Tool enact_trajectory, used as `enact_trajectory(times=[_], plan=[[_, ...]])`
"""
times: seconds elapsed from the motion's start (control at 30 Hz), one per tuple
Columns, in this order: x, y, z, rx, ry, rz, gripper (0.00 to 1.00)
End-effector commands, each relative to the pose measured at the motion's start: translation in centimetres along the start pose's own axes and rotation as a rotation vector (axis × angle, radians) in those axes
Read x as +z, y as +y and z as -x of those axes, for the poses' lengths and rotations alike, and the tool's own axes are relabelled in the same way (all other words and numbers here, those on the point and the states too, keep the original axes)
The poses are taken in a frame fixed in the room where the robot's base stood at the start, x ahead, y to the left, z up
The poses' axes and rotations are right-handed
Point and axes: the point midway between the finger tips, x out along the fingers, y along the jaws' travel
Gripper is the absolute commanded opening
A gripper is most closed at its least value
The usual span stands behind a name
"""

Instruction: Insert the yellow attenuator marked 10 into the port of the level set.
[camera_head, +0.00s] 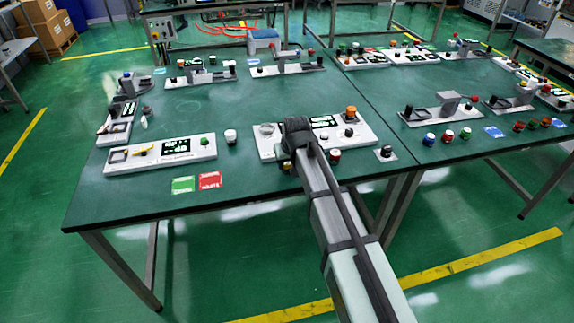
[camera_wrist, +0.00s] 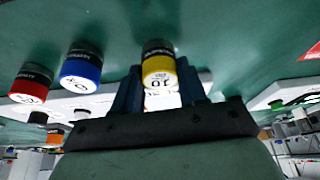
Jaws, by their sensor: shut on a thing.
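The yellow attenuator (camera_wrist: 158,68) shows in the wrist view with a black end and a white face marked 10, upside down. My gripper (camera_wrist: 160,88) is shut on it, one dark finger on each side. In the head view my gripper (camera_head: 296,150) is at the front edge of a white panel (camera_head: 362,141) with a dark display, and a yellow bit of the attenuator (camera_head: 288,166) shows beside it. I cannot tell whether it is lifted off the table. The panel's port is hidden or too small to make out.
A blue attenuator (camera_wrist: 80,70) and a red attenuator (camera_wrist: 32,84) stand beside the yellow one; the red one also shows in the head view (camera_head: 334,156). Another white panel (camera_head: 185,153) is on the left, with green and red cards (camera_head: 196,183) in front. The green table (camera_head: 120,200) is clear at the front left.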

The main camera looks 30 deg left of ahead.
Motion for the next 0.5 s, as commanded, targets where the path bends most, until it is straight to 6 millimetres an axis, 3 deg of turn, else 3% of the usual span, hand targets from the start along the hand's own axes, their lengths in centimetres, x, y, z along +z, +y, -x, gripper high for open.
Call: enact_trajectory(times=[0.27, 0.5], plan=[[-0.8, 0.0, 1.7, 0.000, 0.003, 0.000, 0.05], [-2.3, 0.0, 5.3, 0.000, 0.003, 0.000, 0.05]])
